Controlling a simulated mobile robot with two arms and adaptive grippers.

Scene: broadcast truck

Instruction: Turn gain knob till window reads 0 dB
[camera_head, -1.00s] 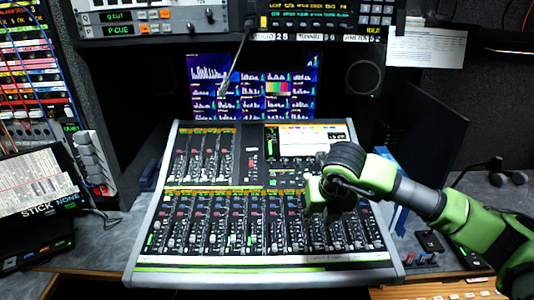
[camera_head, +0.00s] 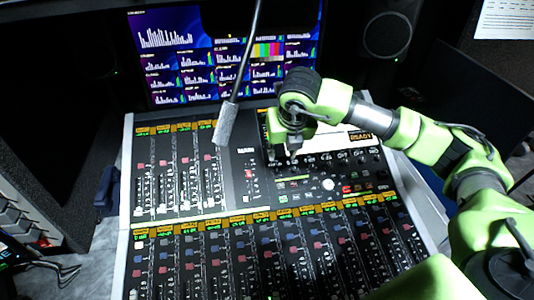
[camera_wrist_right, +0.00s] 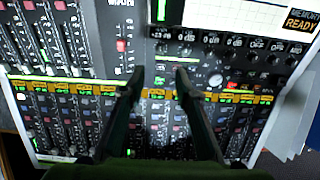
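The mixing console's upper right section has a row of small black knobs (camera_wrist_right: 210,52) with small readout windows (camera_wrist_right: 210,39) above them. In the right wrist view several windows seem to read 0 dB and others OFF; I cannot tell which knob is the gain knob. The knob row also shows in the head view (camera_head: 345,160), partly hidden by my right gripper (camera_head: 285,155). In the right wrist view its two fingers (camera_wrist_right: 158,80) are apart with nothing between them, over the panel just below the knob row. Contact is not clear. My left gripper is not in view.
A gooseneck microphone (camera_head: 227,122) hangs over the console left of my right gripper. A screen with bar graphs (camera_head: 225,55) stands behind. Fader strips (camera_head: 270,255) fill the console's front. A bright display reading READY (camera_head: 360,135) is close by my right arm. A speaker (camera_head: 388,35) stands back right.

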